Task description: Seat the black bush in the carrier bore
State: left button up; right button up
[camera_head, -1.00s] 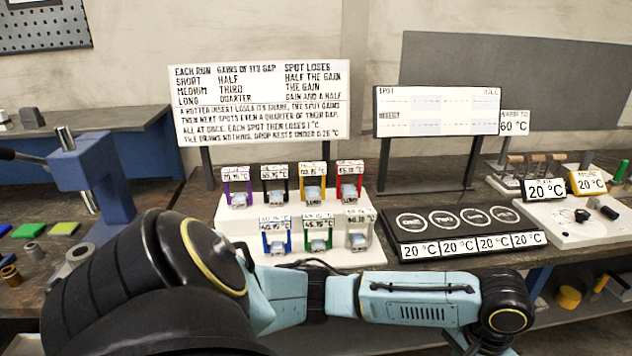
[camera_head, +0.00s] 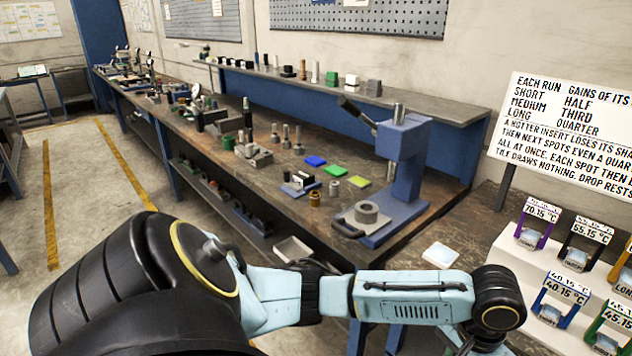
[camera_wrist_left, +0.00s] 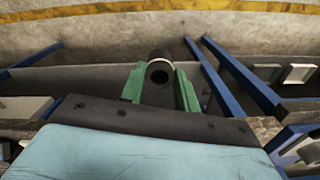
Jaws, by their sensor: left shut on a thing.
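My left gripper (camera_wrist_left: 159,90) shows in the left wrist view with green fingers shut on the black bush (camera_wrist_left: 159,60). The bush is a dark, short cylinder with an open bore and a pale ring near its end. My left forearm crosses the front of the head view, but its gripper is outside that picture. A grey ring-shaped piece with a round bore, which looks like the carrier (camera_head: 367,211), lies on the base of the blue press (camera_head: 401,160), apart from the bush. My right gripper is not in view.
A brass bush (camera_head: 315,198) and a grey bush (camera_head: 335,187) stand left of the press. Blue, green and yellow-green pads (camera_head: 335,171) lie behind them. A white stepped stand (camera_head: 520,270) with tagged items is at right. A white square (camera_head: 440,255) lies near the bench's front edge.

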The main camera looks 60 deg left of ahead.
aim_at(366, 223)
jog(key=u, duration=1)
jog(key=i, duration=0.2)
jog(key=u, duration=0.05)
